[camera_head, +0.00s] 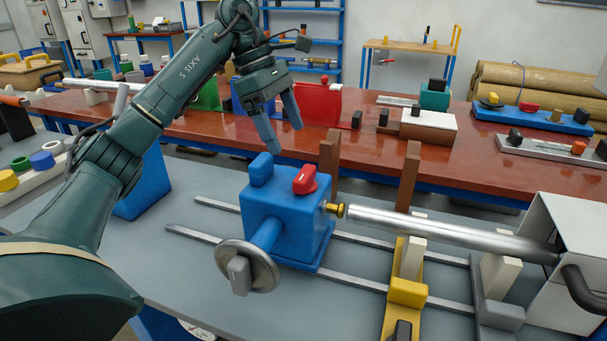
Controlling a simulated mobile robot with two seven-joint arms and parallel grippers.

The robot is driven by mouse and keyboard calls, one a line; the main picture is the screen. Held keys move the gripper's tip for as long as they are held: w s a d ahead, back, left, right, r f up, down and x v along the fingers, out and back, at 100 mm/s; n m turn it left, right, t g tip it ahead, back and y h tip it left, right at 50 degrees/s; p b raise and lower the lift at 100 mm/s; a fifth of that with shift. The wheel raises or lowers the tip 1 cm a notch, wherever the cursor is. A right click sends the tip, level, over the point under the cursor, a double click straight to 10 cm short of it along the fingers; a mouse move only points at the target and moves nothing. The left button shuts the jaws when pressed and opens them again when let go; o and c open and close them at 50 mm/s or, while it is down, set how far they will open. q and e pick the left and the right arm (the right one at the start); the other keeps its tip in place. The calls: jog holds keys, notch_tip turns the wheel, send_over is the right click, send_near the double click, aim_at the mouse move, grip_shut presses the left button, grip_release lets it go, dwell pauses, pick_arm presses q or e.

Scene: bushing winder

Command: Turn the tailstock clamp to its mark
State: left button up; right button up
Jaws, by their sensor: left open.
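The blue tailstock (290,225) stands on two grey rails in the middle of the bench. A red lever-like piece (305,180) and a blue block-shaped piece (261,168) sit on its top; I cannot tell which is the clamp, and no mark is discernible. A grey handwheel (245,268) is on its front left. A brass tip (335,209) on its right side meets a long metal bar. My left gripper (284,138) is open and empty, pointing down just above and behind the two top pieces. My right gripper is out of view.
The metal bar (440,230) runs right to a white housing (570,240). A yellow support (405,290) and brown uprights (408,175) stand near it. A red-brown table (350,140) with mixed parts lies behind. The grey bench (190,285) is clear at front left.

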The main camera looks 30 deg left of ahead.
aim_at(303, 172)
pick_arm(q)
jog(key=x, duration=0.7)
jog(key=shift+w+d+f+b, duration=0.1)
jog(key=shift+d+f+b, duration=0.1)
jog(key=shift+f+b, duration=0.15)
jog(key=shift+d+f, duration=0.2)
jog(key=shift+f, duration=0.25)
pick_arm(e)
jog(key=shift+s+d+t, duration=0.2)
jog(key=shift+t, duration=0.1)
pick_arm(q)
jog(key=shift+c, duration=0.5)
jog(key=c, duration=0.9)
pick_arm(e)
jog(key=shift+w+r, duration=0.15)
